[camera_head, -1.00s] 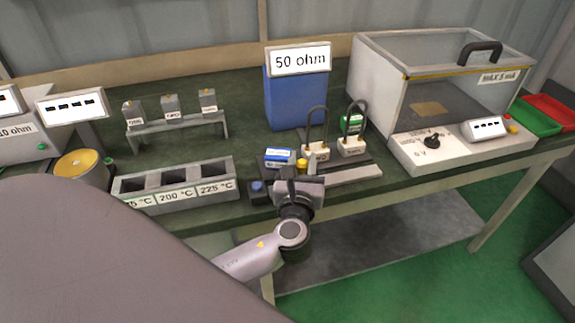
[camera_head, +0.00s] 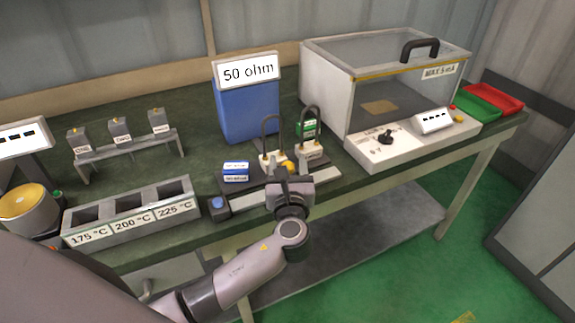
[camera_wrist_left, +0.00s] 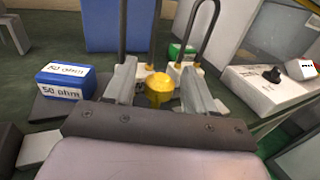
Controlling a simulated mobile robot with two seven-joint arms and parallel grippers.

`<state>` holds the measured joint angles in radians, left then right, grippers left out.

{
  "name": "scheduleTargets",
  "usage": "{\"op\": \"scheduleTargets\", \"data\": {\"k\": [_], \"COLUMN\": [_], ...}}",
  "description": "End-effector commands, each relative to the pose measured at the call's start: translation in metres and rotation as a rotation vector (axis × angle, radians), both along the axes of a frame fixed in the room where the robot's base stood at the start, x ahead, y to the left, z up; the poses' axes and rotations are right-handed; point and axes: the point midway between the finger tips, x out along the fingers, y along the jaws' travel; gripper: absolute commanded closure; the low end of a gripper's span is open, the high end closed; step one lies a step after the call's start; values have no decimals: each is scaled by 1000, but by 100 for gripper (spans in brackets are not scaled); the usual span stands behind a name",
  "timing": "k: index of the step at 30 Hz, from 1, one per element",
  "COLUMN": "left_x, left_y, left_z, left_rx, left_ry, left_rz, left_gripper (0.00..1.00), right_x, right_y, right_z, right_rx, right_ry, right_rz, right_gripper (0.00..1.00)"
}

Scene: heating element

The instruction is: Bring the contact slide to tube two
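The contact slide has a yellow knob (camera_head: 290,168) on a grey rail, now roughly between the two tubes. Each tube is a dark loop on a white base: the left tube (camera_head: 272,160) and the right tube (camera_head: 312,157). Their labels are too small to read. My left gripper (camera_head: 284,176) is over the front of the rail. In the left wrist view its fingers (camera_wrist_left: 160,92) stand close on either side of the yellow knob (camera_wrist_left: 159,85), and the knob travels with them. The finger contact itself is partly hidden. My right gripper is not in view.
A blue 50 ohm block (camera_head: 236,172) and a dark box with a blue button (camera_head: 219,207) are left of the slide. A big blue box (camera_head: 248,110) stands behind. A glass-topped case (camera_head: 385,75) is to the right. A labelled temperature block (camera_head: 130,213) is at left.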

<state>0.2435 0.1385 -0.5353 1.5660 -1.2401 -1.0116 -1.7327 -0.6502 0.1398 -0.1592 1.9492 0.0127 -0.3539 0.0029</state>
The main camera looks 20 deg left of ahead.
Motion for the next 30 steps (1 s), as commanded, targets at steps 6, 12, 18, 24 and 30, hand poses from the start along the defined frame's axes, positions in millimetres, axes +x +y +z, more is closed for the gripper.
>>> {"op": "scheduleTargets", "data": {"k": [6, 12, 18, 24, 30], "left_x": [-9, -38, -60, -64, -64], "left_y": [-5, -20, -30, -33, -33], "left_z": [0, -1, 0, 0, 0], "left_rx": [0, -1, -1, -1, 0], "left_ry": [-1, 0, 0, 0, 0], "left_rz": [-2, -1, 0, 0, 0], "left_gripper": [45, 45, 45, 45, 45], "right_x": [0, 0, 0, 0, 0], "right_y": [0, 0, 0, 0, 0], "right_z": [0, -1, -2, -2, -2], "right_rx": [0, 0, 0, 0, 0], "right_ry": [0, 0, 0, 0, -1], "right_rz": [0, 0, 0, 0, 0], "right_gripper": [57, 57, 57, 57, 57]}}
